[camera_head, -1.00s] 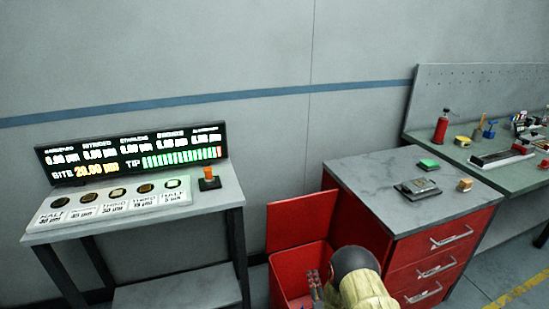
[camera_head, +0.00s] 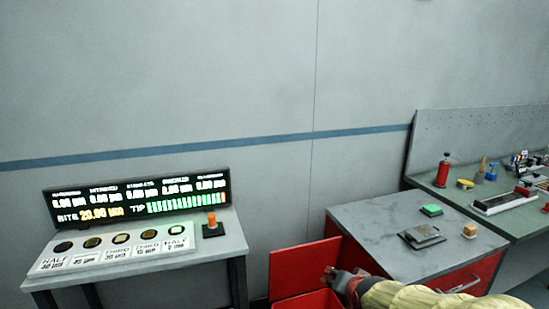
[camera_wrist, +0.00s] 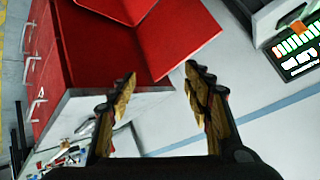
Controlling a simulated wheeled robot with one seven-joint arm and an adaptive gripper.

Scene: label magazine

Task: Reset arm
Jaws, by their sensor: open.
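My gripper (camera_head: 330,278) is in the lower middle of the head view, in front of the open red bin beside the drawer cabinet. Its arm, in a pale yellow sleeve, comes in from the lower right. In the wrist view my gripper (camera_wrist: 160,85) has its two yellow-lined fingers spread wide apart with nothing between them. Behind the fingers are the red bin (camera_wrist: 185,30) and the pale wall.
A display (camera_head: 140,195) stands on the left table (camera_head: 232,240). A green workbench (camera_head: 455,195) with tools is at right.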

